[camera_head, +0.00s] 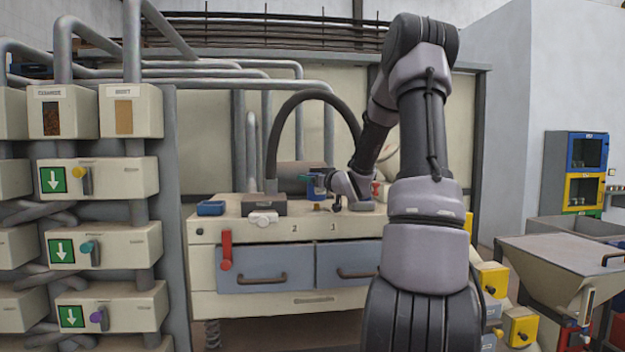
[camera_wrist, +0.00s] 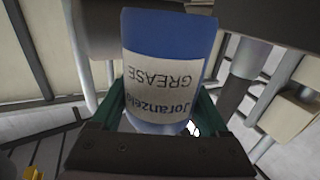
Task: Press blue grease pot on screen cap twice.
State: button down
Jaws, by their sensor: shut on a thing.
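The blue grease pot (camera_head: 317,187) is in my gripper (camera_head: 322,181), above the top of the cream bench. In the wrist view the pot (camera_wrist: 170,35) fills the upper middle, its white GREASE label upside down. The green fingers of my gripper (camera_wrist: 162,110) sit on either side of it. A small brass-coloured piece (camera_head: 317,207) shows just under the pot on the bench. I cannot tell whether it is the screen cap, or whether the pot touches it.
The cream bench (camera_head: 205,235) has two grey drawers and a red handle (camera_head: 226,250). A blue tray (camera_head: 211,208), a dark grey box (camera_head: 264,205) and a white piece (camera_head: 263,218) are left of my gripper. A black hose (camera_head: 272,140) arches behind.

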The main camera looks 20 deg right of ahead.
jog(key=shift+f, duration=0.85)
dwell(0.4)
jog(key=shift+r, duration=0.9)
jog(key=shift+r, duration=0.1)
jog(key=shift+r, duration=2.4)
